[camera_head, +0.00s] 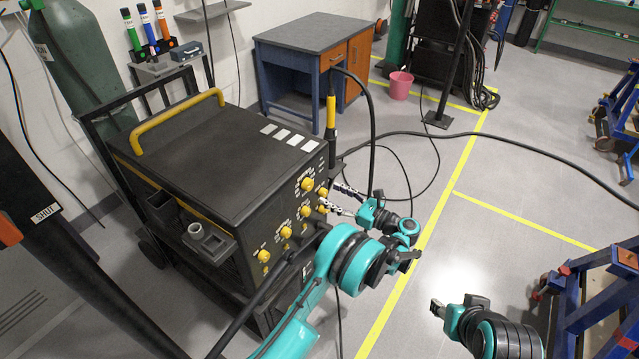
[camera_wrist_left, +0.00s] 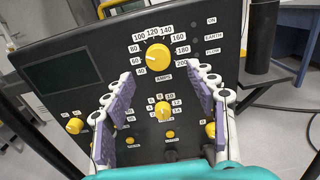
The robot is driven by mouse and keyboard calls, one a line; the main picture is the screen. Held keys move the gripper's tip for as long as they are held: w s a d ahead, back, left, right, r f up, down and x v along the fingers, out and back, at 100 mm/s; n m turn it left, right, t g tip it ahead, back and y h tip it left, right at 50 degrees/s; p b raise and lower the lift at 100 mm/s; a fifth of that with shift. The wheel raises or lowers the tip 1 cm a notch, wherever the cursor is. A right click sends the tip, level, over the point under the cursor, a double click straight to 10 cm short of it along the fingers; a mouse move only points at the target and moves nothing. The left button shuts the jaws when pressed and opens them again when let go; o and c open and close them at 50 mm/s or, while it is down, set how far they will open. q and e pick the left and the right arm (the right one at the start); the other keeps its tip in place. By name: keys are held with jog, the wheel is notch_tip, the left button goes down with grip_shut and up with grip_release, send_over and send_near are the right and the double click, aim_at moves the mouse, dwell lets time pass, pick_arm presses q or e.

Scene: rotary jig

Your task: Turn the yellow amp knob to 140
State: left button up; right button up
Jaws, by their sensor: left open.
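The yellow amp knob (camera_head: 307,184) is on the front panel of the black welding machine (camera_head: 225,150). In the left wrist view the amp knob (camera_wrist_left: 158,57) sits inside a dial marked 40 to 200; its exact setting is too small to read. My left gripper (camera_head: 337,198) is in front of the panel, with its fingers pointing at it. In the left wrist view the gripper (camera_wrist_left: 160,76) is open and empty, its purple pads apart below and to either side of the amp knob. My right gripper (camera_head: 438,308) is over the floor at lower right, away from the machine.
A smaller yellow knob (camera_wrist_left: 163,112) sits below the amp dial, with other yellow knobs on the panel. A yellow-black torch (camera_head: 331,112) and cables are beside the machine. A desk (camera_head: 312,35) stands behind. A blue frame (camera_head: 590,300) is at right; open floor lies between.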

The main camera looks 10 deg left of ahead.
aim_at(311, 187)
pick_arm(q)
jog(key=x, duration=0.2)
jog(key=b+x, duration=0.1)
jog(key=x, duration=0.1)
jog(key=b+x, duration=0.1)
jog(key=x, duration=0.1)
jog(key=shift+s+a+f, duration=0.1)
jog(key=shift+a+f, duration=0.2)
jog(key=shift+f, duration=0.1)
jog(key=shift+a+r, duration=0.1)
jog(key=shift+a, duration=0.4)
jog(key=c, duration=1.2)
